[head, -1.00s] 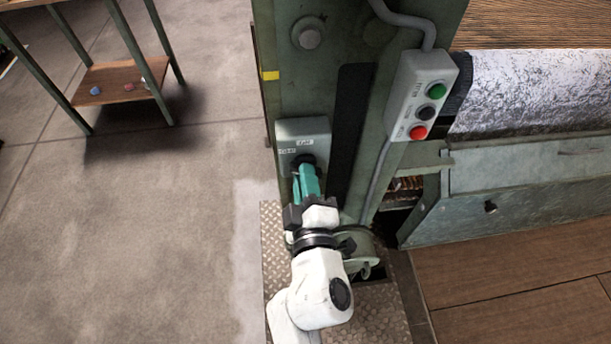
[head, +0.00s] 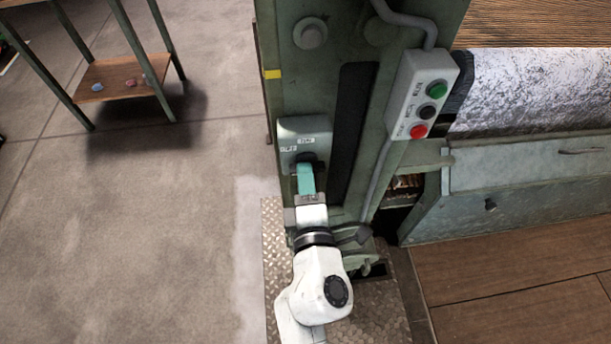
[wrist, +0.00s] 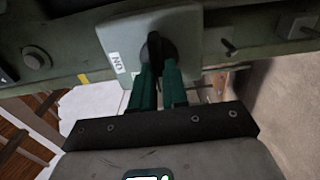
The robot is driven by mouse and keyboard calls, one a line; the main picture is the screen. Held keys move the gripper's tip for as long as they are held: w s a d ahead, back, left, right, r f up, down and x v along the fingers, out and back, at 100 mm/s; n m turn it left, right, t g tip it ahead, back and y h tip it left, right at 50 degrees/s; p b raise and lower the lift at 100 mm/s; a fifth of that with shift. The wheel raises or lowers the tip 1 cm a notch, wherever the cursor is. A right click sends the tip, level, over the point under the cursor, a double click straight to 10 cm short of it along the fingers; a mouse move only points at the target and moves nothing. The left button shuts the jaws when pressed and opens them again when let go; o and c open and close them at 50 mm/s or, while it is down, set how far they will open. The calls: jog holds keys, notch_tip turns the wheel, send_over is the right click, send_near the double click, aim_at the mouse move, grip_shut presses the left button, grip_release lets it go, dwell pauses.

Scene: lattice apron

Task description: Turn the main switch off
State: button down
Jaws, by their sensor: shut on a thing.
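The main switch is a grey box (head: 305,128) on the green machine post, with small white labels and a dark rotary knob. In the wrist view the box (wrist: 185,27) fills the top middle, and a label reading "ON" lies left of the black knob (wrist: 154,48). My gripper (head: 306,168) has teal fingers and reaches up to the box from below. In the wrist view its fingers (wrist: 158,72) stand on both sides of the knob and are shut on it. The fingers hide part of the knob in the head view.
A grey control box (head: 423,95) with green, black and red buttons is mounted to the right on the post. A conduit runs below it. A small wooden-shelved table (head: 120,78) stands at the far left.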

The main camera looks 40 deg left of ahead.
jog(key=shift+s+f, duration=0.1)
jog(key=c, duration=1.1)
grip_release()
jog(key=shift+c, duration=0.2)
jog(key=shift+d, duration=0.1)
jog(key=p+v, duration=0.1)
jog(key=v, duration=0.9)
jog(key=shift+s+d, duration=0.15)
jog(key=shift+d, duration=0.05)
